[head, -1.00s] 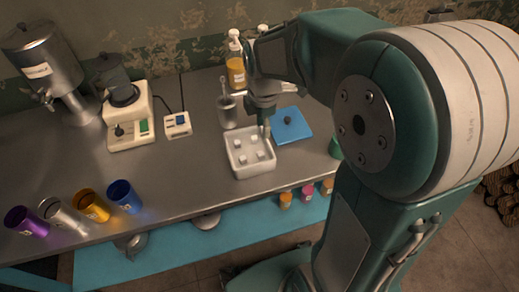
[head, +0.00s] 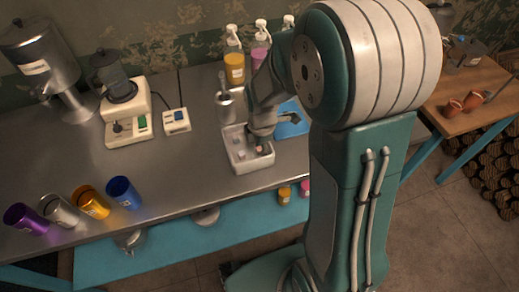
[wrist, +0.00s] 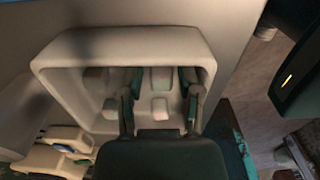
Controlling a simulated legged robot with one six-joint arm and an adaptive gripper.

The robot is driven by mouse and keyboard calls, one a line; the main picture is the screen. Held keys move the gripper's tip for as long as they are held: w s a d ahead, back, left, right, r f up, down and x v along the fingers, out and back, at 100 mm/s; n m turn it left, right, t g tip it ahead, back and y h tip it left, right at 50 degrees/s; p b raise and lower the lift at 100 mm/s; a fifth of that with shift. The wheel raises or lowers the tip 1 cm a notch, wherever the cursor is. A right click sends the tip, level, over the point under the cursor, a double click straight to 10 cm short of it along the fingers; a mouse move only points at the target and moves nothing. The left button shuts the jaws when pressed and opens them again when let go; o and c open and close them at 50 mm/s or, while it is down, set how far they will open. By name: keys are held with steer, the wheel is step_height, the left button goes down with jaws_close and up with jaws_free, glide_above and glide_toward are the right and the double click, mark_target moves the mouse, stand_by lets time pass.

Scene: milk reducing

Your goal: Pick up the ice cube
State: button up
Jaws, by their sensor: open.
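The white tray (head: 236,160) stands on the metal counter and holds several small pale ice cubes. It also shows in the wrist view (wrist: 70,55). My gripper (head: 261,142) reaches down into the right part of the tray. In the wrist view, my gripper (wrist: 160,98) is open, with its two fingers apart inside the tray. One ice cube (wrist: 160,109) lies between the fingertips, and another ice cube (wrist: 160,76) lies just beyond it. A further cube (wrist: 110,106) lies left of the left finger. I cannot tell whether a finger touches a cube.
Several coloured cups, such as the blue one (head: 124,193), stand at the left front.

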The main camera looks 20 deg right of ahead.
steer(key=c, duration=0.5)
steer(key=shift+r, duration=0.15)
